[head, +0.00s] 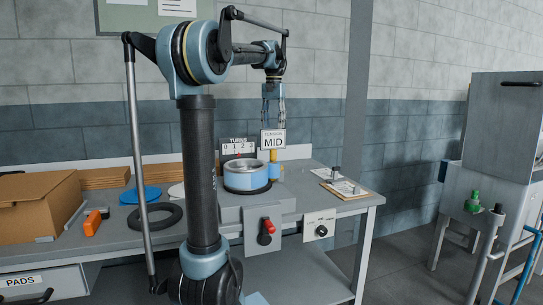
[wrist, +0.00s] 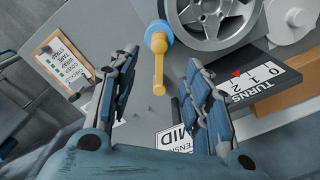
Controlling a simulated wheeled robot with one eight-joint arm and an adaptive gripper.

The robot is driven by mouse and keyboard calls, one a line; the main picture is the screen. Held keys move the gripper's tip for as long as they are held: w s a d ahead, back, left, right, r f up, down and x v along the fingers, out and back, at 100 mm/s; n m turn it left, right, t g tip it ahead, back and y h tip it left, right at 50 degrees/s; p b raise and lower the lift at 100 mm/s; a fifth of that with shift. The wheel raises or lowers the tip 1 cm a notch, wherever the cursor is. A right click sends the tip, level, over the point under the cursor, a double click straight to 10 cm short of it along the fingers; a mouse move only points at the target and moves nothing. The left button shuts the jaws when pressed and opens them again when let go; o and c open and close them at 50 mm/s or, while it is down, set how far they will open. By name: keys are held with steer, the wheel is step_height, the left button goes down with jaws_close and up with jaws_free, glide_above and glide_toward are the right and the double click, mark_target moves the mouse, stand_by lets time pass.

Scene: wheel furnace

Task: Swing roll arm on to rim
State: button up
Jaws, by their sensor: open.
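A silver wheel rim (head: 246,167) sits on the bench turntable, with a blue band around its side. Its spokes show at the top of the wrist view (wrist: 212,14). My gripper (head: 273,122) points down above that sign. In the wrist view its fingers (wrist: 163,62) are open, with the yellow peg appearing between the tips; no contact is visible.
The "MID" tension sign (head: 272,139) and the "TURNS" counter (head: 238,147) stand close by the rim. A red-handled switch (head: 268,228) and a knob (head: 322,231) are on the bench front. A clipboard (head: 345,189) lies right; a cardboard box (head: 38,207) and black ring (head: 155,216) lie left.

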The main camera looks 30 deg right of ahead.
mark_target(273, 161)
step_height(273, 161, down, 13)
steer(key=shift+f, duration=0.15)
stand_by(0.4)
jaws_close()
